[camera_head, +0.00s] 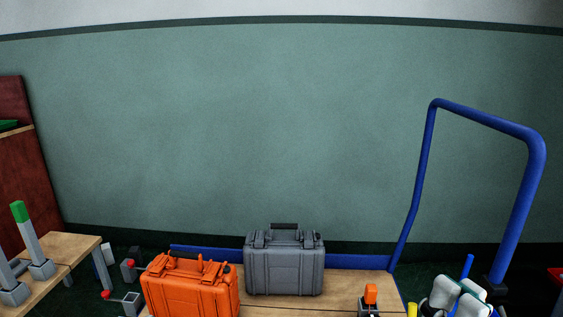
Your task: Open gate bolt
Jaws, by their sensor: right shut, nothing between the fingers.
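No gate bolt can be made out for certain. Two small grey fittings with red knobs stand at the lower left, an upper one (130,266) and a lower one (122,298); I cannot tell whether either belongs to a gate bolt. My right arm's white and dark parts with the right gripper (456,294) show at the bottom right edge. The gripper is shut and empty, and its lower part is cut off by the frame. My left gripper is not in view.
An orange case (190,288) and a grey case (285,265) stand on a wooden platform (335,285). A blue tubular handle (420,180) rises at its right end. A small orange-topped device (370,294) is nearby. A wooden table (62,252) stands left.

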